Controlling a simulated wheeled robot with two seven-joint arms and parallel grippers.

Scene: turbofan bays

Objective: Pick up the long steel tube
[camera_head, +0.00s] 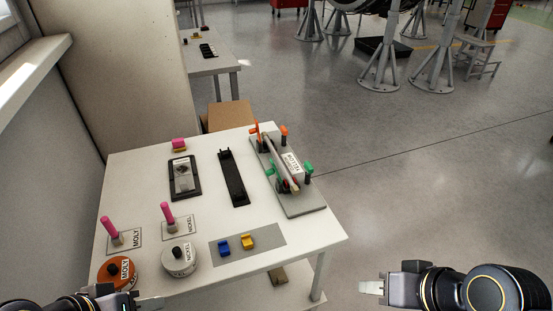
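A long, thin steel tube (280,161) with a coppery near end lies lengthwise in a grey fixture plate (303,207) at the right side of the white table. Orange and green clamps stand beside it at its far and near ends. My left gripper (148,300) is at the bottom left, near the table's front edge and close to the orange tin, away from the tube. My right gripper (371,287) is at the bottom right, beyond the table's right side, over the floor. Neither gripper touches the tube. Their finger gaps cannot be made out.
On the white table (140,170) are an orange MOLY tin (117,271), a grey NICKEL tin (179,259), pink-handled brushes, a black tray (233,178), a dark framed case (185,176), and blue and yellow pieces on a grey mat (271,237). Open floor lies right.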

